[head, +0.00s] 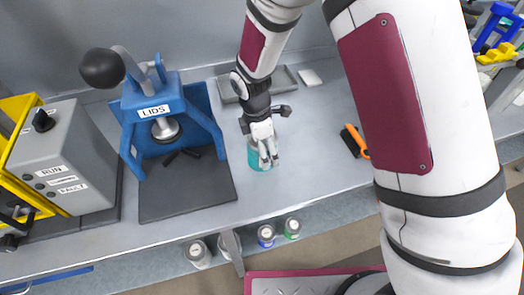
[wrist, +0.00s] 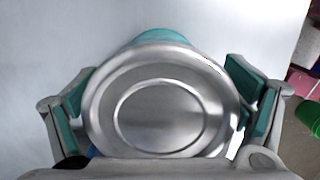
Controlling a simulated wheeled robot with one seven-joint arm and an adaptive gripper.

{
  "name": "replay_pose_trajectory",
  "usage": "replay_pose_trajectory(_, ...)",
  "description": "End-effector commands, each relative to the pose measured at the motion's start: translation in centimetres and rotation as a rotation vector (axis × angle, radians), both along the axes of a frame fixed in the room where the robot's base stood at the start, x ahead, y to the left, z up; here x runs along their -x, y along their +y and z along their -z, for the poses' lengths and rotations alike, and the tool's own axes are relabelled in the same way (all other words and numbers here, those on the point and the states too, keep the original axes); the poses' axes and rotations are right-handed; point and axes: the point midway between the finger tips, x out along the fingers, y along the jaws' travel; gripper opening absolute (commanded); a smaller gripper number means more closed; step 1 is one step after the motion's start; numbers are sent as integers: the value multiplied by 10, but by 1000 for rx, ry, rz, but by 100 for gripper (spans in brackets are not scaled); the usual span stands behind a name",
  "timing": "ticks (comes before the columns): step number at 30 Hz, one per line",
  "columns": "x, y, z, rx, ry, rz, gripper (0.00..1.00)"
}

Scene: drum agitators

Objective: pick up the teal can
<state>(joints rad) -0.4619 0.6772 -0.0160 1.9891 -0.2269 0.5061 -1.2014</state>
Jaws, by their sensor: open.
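The teal can (head: 254,159) stands upright on the grey bench, to the right of the blue lid press. In the wrist view its round silver lid (wrist: 160,105) fills the middle, with a strip of the teal side (wrist: 160,35) showing behind it. My gripper (head: 265,145) is over the can from above and partly hides its top in the head view. In the wrist view the jaws of my gripper (wrist: 160,100) are open, one finger on each side of the lid. I cannot tell whether either finger touches the can.
The blue press labelled LIDS (head: 155,110) stands close to the left, on a dark mat (head: 190,200). A grey control box (head: 75,160) is further left. A grey tray (head: 285,80) lies behind, and an orange-and-black tool (head: 355,142) lies to the right. Several cans (head: 292,228) sit below the bench's front edge.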

Motion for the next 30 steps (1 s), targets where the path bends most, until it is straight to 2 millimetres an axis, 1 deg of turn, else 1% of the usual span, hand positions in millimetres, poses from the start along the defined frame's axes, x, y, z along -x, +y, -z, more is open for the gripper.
replay_pose_trajectory(1, 0, 0, 0, 0, 0, 0, 86)
replay_pose_trajectory(2, 0, 0, 0, 0, 0, 0, 80)
replay_pose_trajectory(3, 0, 0, 0, 0, 0, 0, 70)
replay_pose_trajectory(5, 0, 0, 0, 0, 0, 0, 57)
replay_pose_trajectory(6, 0, 0, 0, 0, 0, 0, 48)
replay_pose_trajectory(8, 0, 0, 0, 0, 0, 0, 34)
replay_pose_trajectory(9, 0, 0, 0, 0, 0, 0, 32)
replay_pose_trajectory(23, 0, 0, -3, 0, 1, 0, 31)
replay_pose_trajectory(26, 0, 0, -8, -1, 0, 0, 31)
replay_pose_trajectory(30, -1, 0, -21, -2, -2, 2, 30)
